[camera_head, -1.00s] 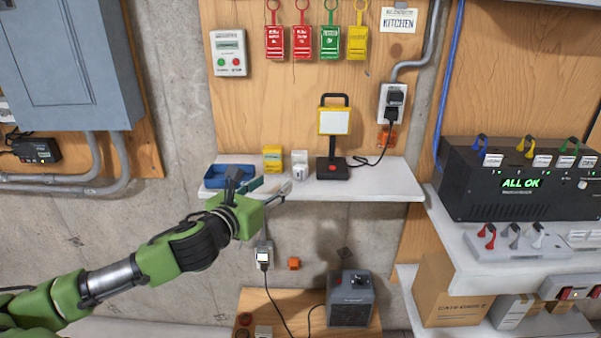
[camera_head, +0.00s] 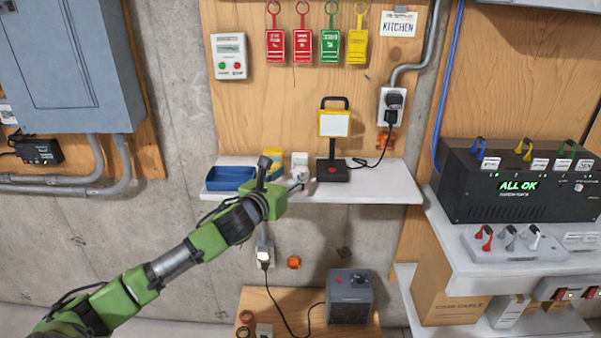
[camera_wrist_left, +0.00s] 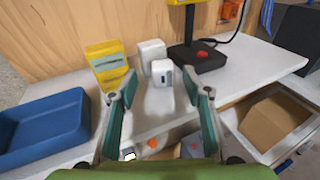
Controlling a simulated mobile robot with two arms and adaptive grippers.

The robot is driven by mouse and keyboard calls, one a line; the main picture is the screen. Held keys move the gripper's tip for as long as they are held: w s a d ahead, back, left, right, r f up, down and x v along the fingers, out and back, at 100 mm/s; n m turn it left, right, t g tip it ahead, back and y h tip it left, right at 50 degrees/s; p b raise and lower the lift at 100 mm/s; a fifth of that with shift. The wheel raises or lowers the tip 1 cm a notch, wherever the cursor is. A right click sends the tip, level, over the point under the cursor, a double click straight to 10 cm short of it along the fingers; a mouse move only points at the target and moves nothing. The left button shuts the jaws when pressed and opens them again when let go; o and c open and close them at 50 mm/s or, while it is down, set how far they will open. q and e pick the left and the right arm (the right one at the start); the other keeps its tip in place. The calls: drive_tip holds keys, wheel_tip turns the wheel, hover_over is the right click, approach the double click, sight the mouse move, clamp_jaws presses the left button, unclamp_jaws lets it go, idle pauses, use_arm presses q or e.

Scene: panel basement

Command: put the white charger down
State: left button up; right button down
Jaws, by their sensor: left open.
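The white charger (camera_wrist_left: 162,72), a small block with a dark slot, stands on the white shelf (camera_wrist_left: 155,108) in the left wrist view. A second white block (camera_wrist_left: 152,52) stands right behind it; it also shows in the head view (camera_head: 299,158). My left gripper (camera_wrist_left: 160,95) is open, its green fingers on either side of the space in front of the charger, with no contact visible. In the head view my left gripper (camera_head: 293,184) is at the shelf's front edge and partly hides the charger. My right gripper is not in view.
A blue tray (camera_head: 230,178) and a yellow box (camera_head: 273,155) stand left of the blocks. A work lamp (camera_head: 333,145) stands close to the right, its cable running to a wall outlet. The shelf's right end is clear. A grey heater-like box (camera_head: 349,297) sits below.

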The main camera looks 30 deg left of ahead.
sight(298, 171)
use_arm(q)
drive_tip(key=shift+d+p+x, duration=0.2)
drive_tip(key=shift+p+x, duration=0.2)
drive_tip(key=shift+x, duration=1.55)
drive_tip(key=shift+f, duration=0.1)
drive_tip(key=shift+c, duration=0.5)
clamp_jaws()
drive_tip(key=shift+r, duration=0.2)
